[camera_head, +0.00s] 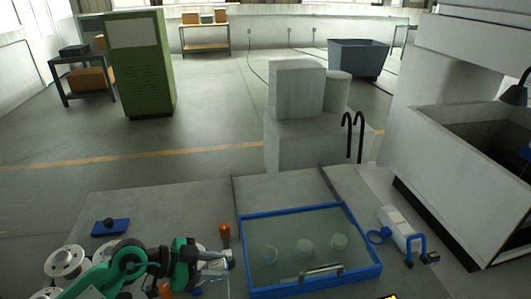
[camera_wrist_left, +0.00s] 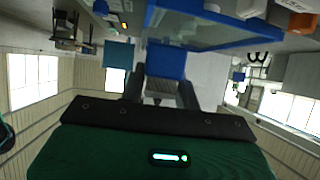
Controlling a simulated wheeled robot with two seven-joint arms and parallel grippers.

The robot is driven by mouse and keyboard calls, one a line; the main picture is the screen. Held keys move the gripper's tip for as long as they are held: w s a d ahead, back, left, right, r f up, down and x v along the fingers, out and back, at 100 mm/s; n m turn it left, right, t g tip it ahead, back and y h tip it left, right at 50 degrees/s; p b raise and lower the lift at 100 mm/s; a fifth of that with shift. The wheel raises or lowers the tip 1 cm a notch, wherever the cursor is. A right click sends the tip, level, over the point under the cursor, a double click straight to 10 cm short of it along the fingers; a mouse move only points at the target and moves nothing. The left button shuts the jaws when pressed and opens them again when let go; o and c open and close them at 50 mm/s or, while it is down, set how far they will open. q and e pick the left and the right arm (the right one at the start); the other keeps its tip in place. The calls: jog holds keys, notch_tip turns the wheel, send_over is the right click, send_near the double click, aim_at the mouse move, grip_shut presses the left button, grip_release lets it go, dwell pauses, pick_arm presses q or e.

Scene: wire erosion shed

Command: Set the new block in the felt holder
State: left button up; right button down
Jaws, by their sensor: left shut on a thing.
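My left gripper (camera_head: 226,262) reaches in from the lower left, just left of the blue-framed tray. The block is hard to make out in the head view. A flat blue pad (camera_head: 103,232) with a dark round knob on it lies on the bench to the left; I cannot tell whether it is the felt holder. A teal-blue square (camera_wrist_left: 118,55) shows beside the held block in the left wrist view. My right gripper is not seen.
The blue-framed tray (camera_head: 374,270) has a clear cover with several round shapes under it. A small orange piece (camera_head: 225,235) stands near my left gripper. A white and blue tool (camera_head: 396,226) lies right of the tray. The bench between pad and tray is mostly bare.

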pick_arm(q)
jog(key=w+a+r+n+t+y, duration=0.1)
jog(key=a+r+n+t, duration=0.1)
jog(key=a, duration=0.7)
jog(key=shift+w+a+r+n+t+y, duration=0.25)
jog(key=shift+n+t+y, duration=0.15)
jog(key=shift+n+t, duration=0.5)
